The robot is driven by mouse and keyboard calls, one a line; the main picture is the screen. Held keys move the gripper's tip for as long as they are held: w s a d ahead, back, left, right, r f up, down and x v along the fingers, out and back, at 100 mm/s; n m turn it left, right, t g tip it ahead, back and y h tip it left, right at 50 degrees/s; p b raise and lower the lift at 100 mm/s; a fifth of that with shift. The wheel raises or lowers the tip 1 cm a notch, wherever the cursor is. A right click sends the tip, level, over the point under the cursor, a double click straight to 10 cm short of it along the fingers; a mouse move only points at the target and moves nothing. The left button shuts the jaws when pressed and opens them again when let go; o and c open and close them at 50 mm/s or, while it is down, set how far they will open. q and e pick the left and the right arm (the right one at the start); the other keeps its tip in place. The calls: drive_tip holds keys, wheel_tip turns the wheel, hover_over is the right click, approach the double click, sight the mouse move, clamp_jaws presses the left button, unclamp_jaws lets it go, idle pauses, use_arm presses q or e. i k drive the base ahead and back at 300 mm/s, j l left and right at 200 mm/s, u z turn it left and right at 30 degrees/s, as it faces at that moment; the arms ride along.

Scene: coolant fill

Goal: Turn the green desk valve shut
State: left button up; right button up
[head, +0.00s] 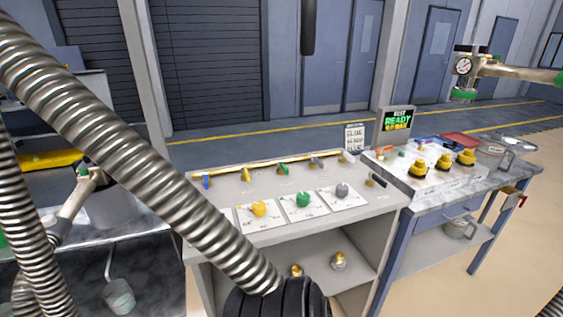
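A grey desk stands in the middle of the head view. On its top, a green round knob (303,200) sits on a white plate between a yellow knob (258,209) and a grey knob (342,190). Behind them is a row of small coloured levers, one of them a green lever (283,169). The frame does not make clear which green part is the valve, or whether it is open or shut. I cannot make out either of my grippers, and nothing touches the green knob or the green lever.
A thick ribbed metal hose (140,150) crosses the view from upper left to a black ribbed part (275,302) before the desk. A side table (420,185) with yellow knobs and a READY screen (397,121) stands right. A gauge (463,66) on a pipe hangs upper right.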

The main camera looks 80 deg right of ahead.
sight(280, 164)
drive_tip(key=z, duration=0.5)
drive_tip(key=l+z, duration=0.1)
drive_tip(key=z, duration=0.85)
drive_tip(key=i+z, duration=0.1)
drive_tip(key=z, duration=0.9)
drive_tip(key=i+z, duration=0.1)
drive_tip(key=z, duration=0.4)
